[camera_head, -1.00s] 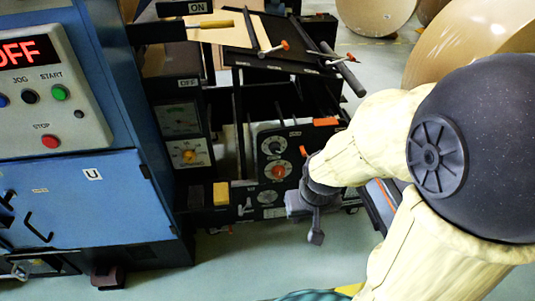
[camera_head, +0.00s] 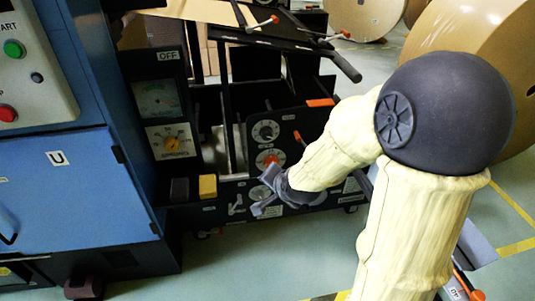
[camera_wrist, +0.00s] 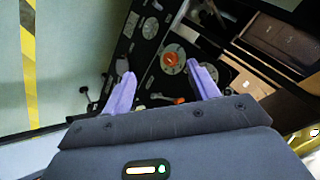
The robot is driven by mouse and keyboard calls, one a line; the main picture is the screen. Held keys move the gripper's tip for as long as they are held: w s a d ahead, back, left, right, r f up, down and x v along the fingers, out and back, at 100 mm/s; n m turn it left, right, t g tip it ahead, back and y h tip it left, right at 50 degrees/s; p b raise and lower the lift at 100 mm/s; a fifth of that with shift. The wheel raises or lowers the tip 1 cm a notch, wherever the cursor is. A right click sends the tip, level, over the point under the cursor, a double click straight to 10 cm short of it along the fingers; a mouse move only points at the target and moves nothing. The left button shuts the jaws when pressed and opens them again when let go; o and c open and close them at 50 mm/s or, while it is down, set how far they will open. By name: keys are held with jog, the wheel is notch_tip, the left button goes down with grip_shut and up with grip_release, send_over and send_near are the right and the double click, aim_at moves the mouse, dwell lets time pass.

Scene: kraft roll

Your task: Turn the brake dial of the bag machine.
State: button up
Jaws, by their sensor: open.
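The bag machine's low black panel (camera_head: 322,118) carries several round dials. One has a black knob (camera_head: 265,131), and below it is one with an orange-red knob (camera_head: 270,159). A third, lower dial (camera_head: 260,192) is partly behind my gripper. I cannot read which is the brake dial. My gripper (camera_head: 262,193) is open and empty in front of the panel's lower part. In the wrist view the orange-red knob (camera_wrist: 171,58) shows beyond and between the spread purple fingers (camera_wrist: 160,78), apart from them.
A dial with a yellow knob (camera_head: 172,143) sits on the grey-black column at left. The blue cabinet (camera_head: 75,190) stands further left. Bars with orange-red ends (camera_head: 275,20) jut out above the panel. Large kraft rolls (camera_head: 475,70) stand at right.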

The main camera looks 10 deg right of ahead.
aim_at(268, 137)
jog(key=w+d+f+m+t+b, duration=0.1)
jog(key=w+f+m+t+b, duration=0.1)
jog(key=w+m+t+b, duration=0.3)
jog(key=w+d+f+m+t+h+b, duration=0.1)
jog(key=w+d+f+m+t+b, duration=0.1)
jog(key=m+b, duration=1)
jog(key=w+f+t+b, duration=0.1)
jog(key=w+t, duration=0.1)
jog(key=w, duration=0.1)
jog(key=shift+d+m+t+b, duration=0.15)
jog(key=shift+m+t+b, duration=0.15)
jog(key=shift+m+t, duration=0.1)
jog(key=shift+w+f, duration=0.1)
jog(key=shift+w, duration=0.15)
jog(key=w+b, duration=0.6)
jog(key=w, duration=1.1)
jog(key=shift+w, duration=0.1)
jog(key=c, duration=1)
